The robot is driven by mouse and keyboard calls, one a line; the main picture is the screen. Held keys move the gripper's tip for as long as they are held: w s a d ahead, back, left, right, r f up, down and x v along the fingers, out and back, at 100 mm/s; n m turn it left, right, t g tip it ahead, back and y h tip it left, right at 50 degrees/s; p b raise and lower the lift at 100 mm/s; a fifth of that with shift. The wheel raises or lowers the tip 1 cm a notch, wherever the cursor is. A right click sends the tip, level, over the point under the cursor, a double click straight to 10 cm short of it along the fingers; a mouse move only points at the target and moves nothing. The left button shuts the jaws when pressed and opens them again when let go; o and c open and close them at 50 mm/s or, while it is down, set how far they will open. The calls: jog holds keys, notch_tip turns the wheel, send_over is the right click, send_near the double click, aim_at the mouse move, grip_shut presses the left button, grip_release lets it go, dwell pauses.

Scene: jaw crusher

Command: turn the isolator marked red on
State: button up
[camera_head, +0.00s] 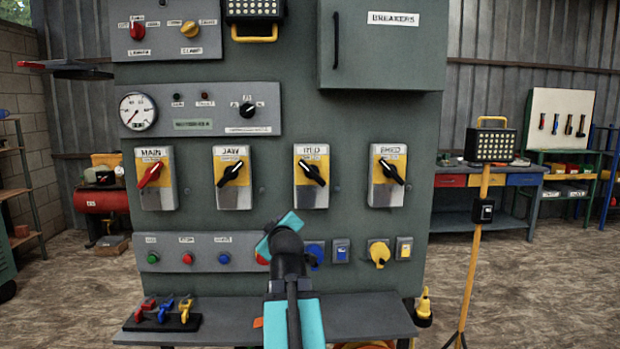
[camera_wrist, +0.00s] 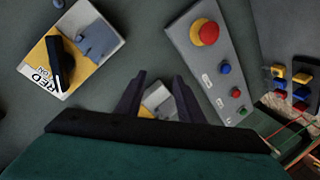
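The isolator marked RED (camera_head: 311,194) is third in a row on the grey-green panel. It has a yellow upper plate, a grey body and a black handle (camera_head: 312,172) that slants down to the right. In the wrist view the RED isolator (camera_wrist: 98,38) is at upper left, with its label and black handle (camera_wrist: 61,62) visible. My gripper (camera_head: 284,224) is below this isolator in the head view, with its fingers largely hidden. In the wrist view my gripper (camera_wrist: 158,92) has its two dark fingers apart and touches neither the handle nor the isolator.
MAIN (camera_head: 166,194), JAW (camera_head: 236,195) and a fourth isolator (camera_head: 388,192) flank it. A button strip (camera_head: 210,252) and sockets (camera_head: 379,253) lie below. A shelf (camera_head: 240,318) with coloured padlocks projects at the bottom. A lamp stand (camera_head: 472,260) stands right.

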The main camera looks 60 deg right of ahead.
jog(key=s+d+r+m+h, duration=0.1)
jog(key=s+d+r+h, duration=0.2)
jog(key=s+r, duration=0.8)
notch_tip(320, 180, up, 2)
jog(key=shift+s+d+r+m+g+h, duration=0.15)
jog(key=shift+s+d+m+g+h, duration=0.15)
jog(key=shift+s+h, duration=0.1)
jog(key=shift+w, duration=0.15)
jog(key=p, duration=1.5)
send_near(312, 173)
jog(key=x, duration=0.3)
jog(key=shift+p+x, duration=0.75)
jog(key=shift+x, duration=2.3)
jog(key=shift+c, duration=0.2)
